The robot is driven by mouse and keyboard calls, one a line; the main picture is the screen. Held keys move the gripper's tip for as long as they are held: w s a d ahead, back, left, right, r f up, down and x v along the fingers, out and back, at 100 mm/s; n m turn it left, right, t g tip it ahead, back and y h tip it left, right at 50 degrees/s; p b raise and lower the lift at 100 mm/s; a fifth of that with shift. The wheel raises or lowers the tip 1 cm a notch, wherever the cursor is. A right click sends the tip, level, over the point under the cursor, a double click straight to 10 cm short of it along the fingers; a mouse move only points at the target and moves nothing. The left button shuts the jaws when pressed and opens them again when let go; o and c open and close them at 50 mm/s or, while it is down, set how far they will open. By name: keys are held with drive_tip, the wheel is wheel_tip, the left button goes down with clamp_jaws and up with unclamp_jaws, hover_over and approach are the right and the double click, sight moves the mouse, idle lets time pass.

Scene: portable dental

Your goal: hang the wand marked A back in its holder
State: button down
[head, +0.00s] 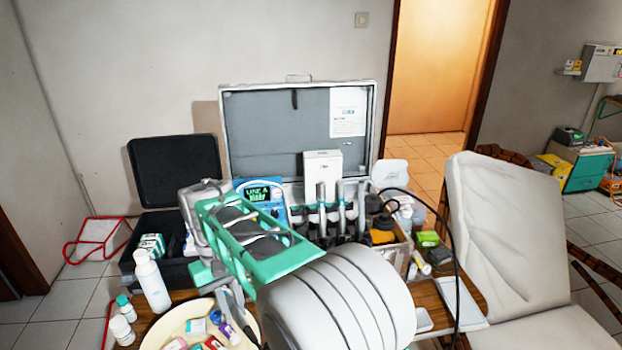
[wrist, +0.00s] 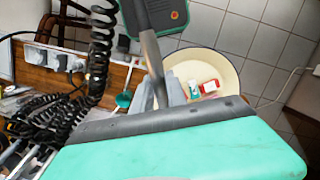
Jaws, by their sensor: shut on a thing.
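In the wrist view my gripper (wrist: 168,95) is shut on a slim grey shaft. I cannot read any letter on the wand. In the head view my teal forearm hides most of the gripper and wand. The holder area with several upright dark and silver wands (head: 341,208) stands right of my forearm, beside a blue display unit (head: 262,192); its lower part is hidden.
An open grey case lid (head: 275,130) stands behind the wands, with a white box (head: 322,166) before it. A black cable loops at right, before a white chair (head: 505,230).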

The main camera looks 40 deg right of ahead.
drive_tip(key=w+d+t, duration=0.2)
drive_tip(key=w+d, duration=0.2)
drive_tip(key=w, duration=0.2)
drive_tip(key=w+d+f+t+y+b, duration=0.1)
drive_tip(key=w+d+t, duration=0.2)
drive_tip(key=w+d, duration=0.2)
drive_tip(key=w+d+f+t+b, duration=0.1)
drive_tip(key=w+d+t, duration=0.2)
drive_tip(key=w+d, duration=0.2)
drive_tip(key=shift+w+d, duration=0.15)
drive_tip(key=shift+w, duration=0.55)
drive_tip(key=shift+w+d, duration=0.1)
drive_tip(key=shift+w, duration=0.6)
drive_tip(key=w+d+r+m+t+b, duration=0.1)
drive_tip(key=w+d+r+t, duration=0.3)
drive_tip(key=d, duration=0.6)
drive_tip(key=w+d+r+t+b, duration=0.2)
drive_tip(key=d+r+t, duration=0.3)
drive_tip(key=d, duration=0.4)
drive_tip(key=shift+y, duration=0.3)
drive_tip(key=shift+s+a+f+b, duration=0.1)
drive_tip(key=shift+s+f+b, duration=0.25)
drive_tip(key=shift+f, duration=0.3)
drive_tip(key=shift+s+a+f+b, duration=0.1)
drive_tip(key=shift+s+f+b, duration=0.1)
drive_tip(key=shift+f+b, duration=0.3)
drive_tip(key=shift+s+a+f+b, duration=0.1)
drive_tip(key=shift+s+f+b, duration=0.2)
drive_tip(key=shift+f, duration=0.45)
drive_tip(key=shift+r, duration=0.1)
